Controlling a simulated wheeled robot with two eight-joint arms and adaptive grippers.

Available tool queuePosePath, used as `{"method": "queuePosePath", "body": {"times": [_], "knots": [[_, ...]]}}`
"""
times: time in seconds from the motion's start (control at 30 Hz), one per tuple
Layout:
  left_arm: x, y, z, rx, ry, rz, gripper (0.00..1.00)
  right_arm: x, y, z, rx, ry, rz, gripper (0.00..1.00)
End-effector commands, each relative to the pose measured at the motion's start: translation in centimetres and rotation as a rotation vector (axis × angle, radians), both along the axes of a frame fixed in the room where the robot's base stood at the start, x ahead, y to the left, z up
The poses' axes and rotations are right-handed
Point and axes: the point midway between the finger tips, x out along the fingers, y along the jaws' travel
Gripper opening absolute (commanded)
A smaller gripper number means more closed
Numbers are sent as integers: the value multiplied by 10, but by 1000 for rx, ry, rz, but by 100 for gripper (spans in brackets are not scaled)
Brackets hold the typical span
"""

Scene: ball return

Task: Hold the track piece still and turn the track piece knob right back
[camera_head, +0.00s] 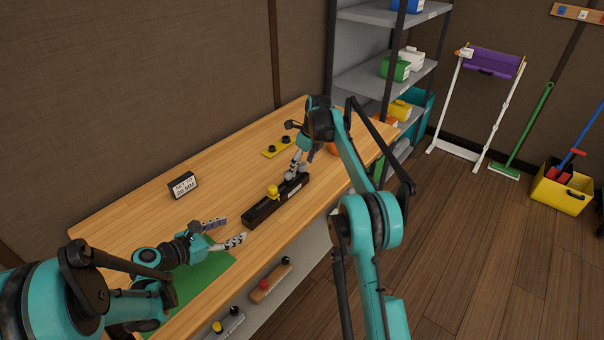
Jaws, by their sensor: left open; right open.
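A long black track piece (262,212) lies on the wooden table (130,208). A yellow knob (272,191) stands up from about its middle, and a grey part sits towards its far right end. I cannot tell which of these is the task's knob. My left gripper (233,231) is open and empty, to the left of the track piece's near end and apart from it, close to the table. My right gripper (303,163) is open, pointing down at the far right end of the track piece. Its fingertips partly hide that end, and I cannot tell whether they touch it.
A small sign (183,186) reading "SET TO 20 MM" stands at the back left. A yellow plate (268,153) with black knobs lies behind the track piece. An orange object (333,149) is partly hidden by my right arm. A green mat (207,272) lies under my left gripper.

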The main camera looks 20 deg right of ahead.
Motion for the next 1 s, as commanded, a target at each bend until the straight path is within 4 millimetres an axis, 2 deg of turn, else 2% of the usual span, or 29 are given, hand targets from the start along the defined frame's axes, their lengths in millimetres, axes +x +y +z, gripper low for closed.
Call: {"method": "queuePosePath", "body": {"times": [0.27, 0.3, 0.37, 0.77, 1.0], "knots": [[-1, 1, 1, 0, 0, -1, 65, 0, 0, 0, 0, 0, 0, 72], [-1, 1, 1, 0, 0, -1, 75, 0, 0, 0, 0, 0, 0, 72], [-1, 1, 1, 0, 0, 0, 89, 0, 0, 0, 0, 0, 0, 72], [-3, 5, 3, -1, 1, 0, 89, 0, 0, 0, 0, 0, 0, 72], [-22, 31, 16, 0, 1, 4, 89, 0, 0, 0, 0, 0, 0, 72]]}}
